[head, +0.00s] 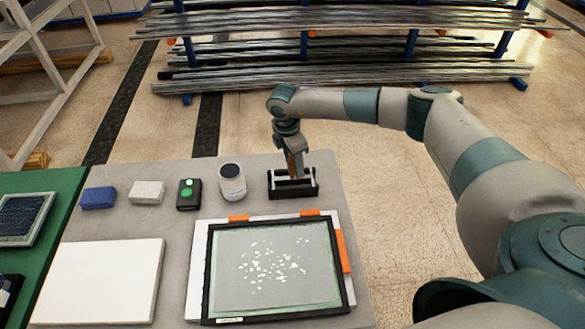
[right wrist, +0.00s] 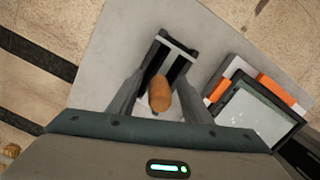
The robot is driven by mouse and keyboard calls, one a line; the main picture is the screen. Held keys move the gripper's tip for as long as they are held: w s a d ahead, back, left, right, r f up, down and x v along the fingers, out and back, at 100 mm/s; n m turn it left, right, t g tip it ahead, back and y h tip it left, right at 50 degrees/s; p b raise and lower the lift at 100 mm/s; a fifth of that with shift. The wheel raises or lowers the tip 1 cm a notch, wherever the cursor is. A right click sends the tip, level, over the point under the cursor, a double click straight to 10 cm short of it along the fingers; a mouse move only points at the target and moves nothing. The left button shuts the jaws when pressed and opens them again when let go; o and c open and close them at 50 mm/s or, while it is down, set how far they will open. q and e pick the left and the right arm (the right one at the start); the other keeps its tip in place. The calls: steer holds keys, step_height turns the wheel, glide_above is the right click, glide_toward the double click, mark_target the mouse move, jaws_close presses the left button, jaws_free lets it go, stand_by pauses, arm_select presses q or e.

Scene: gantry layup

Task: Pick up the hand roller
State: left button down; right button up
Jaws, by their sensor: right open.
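The hand roller shows as a brown wooden handle (right wrist: 159,94) in the right wrist view, standing up from a black cradle (head: 292,188) at the back right of the grey table. In the head view a sliver of the handle (head: 292,166) shows under my wrist. My right gripper (head: 294,160) is above the cradle, pointing down. In the right wrist view its open fingers (right wrist: 160,88) are on either side of the handle, with gaps visible. The roller's lower part is hidden. My left gripper is not in view.
Left of the cradle stand a grey-white cylinder (head: 232,183), a dark box with green buttons (head: 189,194), a pale block (head: 147,192) and a blue block (head: 98,198). A black-framed panel with white flecks (head: 212,275) lies in front, beside a white slab (head: 105,280).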

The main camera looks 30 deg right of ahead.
steer(key=shift+c, duration=0.3)
jaws_close()
steer(key=shift+r, duration=0.2)
steer(key=shift+r+b, duration=0.55)
steer(key=shift+b, duration=0.05)
step_height(320, 180, up, 2)
steer(key=shift+w+r+b, duration=0.1)
steer(key=shift+r+b, duration=0.05)
steer(key=shift+b, duration=0.7)
steer(key=s+d+r+b, duration=0.4)
steer(key=s+d+r, duration=0.2)
steer(key=s, duration=0.4)
steer(key=shift+d+r, duration=0.15)
steer(key=shift+r, duration=0.5)
